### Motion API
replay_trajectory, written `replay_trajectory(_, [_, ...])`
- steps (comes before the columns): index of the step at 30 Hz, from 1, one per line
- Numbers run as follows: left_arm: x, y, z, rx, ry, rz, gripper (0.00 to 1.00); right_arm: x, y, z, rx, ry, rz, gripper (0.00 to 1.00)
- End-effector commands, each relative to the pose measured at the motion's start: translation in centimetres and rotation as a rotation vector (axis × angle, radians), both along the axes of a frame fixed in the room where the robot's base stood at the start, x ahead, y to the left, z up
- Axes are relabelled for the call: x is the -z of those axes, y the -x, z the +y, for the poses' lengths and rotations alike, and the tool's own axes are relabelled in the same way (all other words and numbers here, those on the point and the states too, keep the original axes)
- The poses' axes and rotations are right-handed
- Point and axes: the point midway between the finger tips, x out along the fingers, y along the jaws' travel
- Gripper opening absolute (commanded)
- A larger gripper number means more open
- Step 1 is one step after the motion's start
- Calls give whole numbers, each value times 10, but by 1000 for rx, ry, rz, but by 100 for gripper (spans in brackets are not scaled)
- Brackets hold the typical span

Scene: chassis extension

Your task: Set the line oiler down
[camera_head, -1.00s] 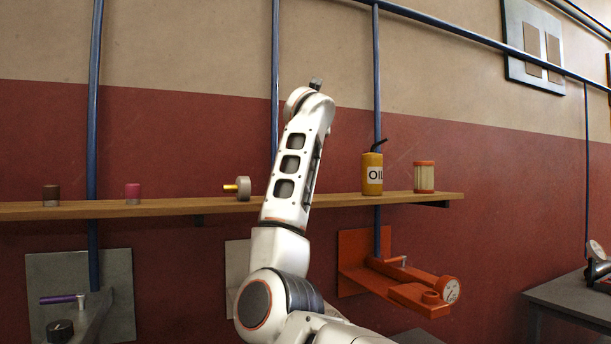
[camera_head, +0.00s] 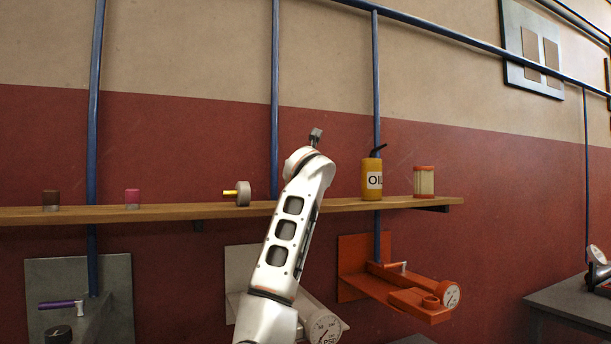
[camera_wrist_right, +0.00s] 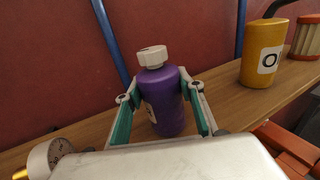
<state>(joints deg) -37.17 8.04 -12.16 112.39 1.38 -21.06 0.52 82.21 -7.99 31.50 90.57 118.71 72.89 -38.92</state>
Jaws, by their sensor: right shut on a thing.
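The line oiler, a purple bottle with a white cap (camera_wrist_right: 165,97), stands upright between the teal-padded fingers of my right gripper (camera_wrist_right: 159,95) in the right wrist view. The gripper is shut on its sides. The bottle is over the wooden shelf (camera_wrist_right: 222,112); I cannot tell whether its base touches the wood. In the head view my right arm hides both gripper and bottle, in front of the shelf (camera_head: 420,203). My left gripper is not in view.
A yellow oil can (camera_head: 372,180) and a cream-and-red filter (camera_head: 424,181) stand to the right on the shelf. A gauge with a brass stem (camera_head: 243,193), a pink-topped jar (camera_head: 132,199) and a brown-topped jar (camera_head: 51,200) stand left. An orange bracket station (camera_head: 405,292) is below.

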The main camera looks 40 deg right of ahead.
Motion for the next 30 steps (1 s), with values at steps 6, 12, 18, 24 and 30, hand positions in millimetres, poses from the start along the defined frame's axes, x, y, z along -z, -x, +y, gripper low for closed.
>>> replay_trajectory(6, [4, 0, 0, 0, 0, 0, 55, 3, 0, 0, 0, 0, 0, 48])
replay_trajectory(12, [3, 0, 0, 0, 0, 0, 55, 2, 0, 0, 0, 0, 0, 55])
replay_trajectory(18, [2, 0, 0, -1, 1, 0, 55, 1, 0, 0, 0, 0, 0, 55])
replay_trajectory(24, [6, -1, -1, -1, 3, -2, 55, 1, 15, 12, 1, 1, -2, 55])
replay_trajectory(30, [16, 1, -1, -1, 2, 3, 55, 2, 40, 34, 0, 0, -3, 55])
